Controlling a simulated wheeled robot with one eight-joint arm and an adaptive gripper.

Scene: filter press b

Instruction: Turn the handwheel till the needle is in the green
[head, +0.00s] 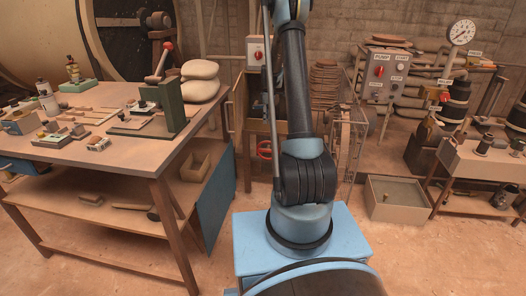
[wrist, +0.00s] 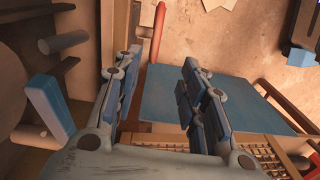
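A round white gauge (head: 462,31) stands on a post at the far right in the head view. Its needle and any green band are too small to read. A small red ring like a handwheel (head: 264,149) shows low behind my arm, left of it, partly hidden. My gripper (wrist: 160,65) shows only in the wrist view; its two fingers are apart with nothing between them. A long red bar (wrist: 158,32) lies just beyond the left fingertip; I cannot tell whether it belongs to the handwheel. My arm runs out of the top of the head view.
A wooden workbench (head: 75,150) with tools stands at left, a blue panel (head: 216,195) on its side; a blue panel (wrist: 190,105) also shows in the wrist view. Floor at front right is clear.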

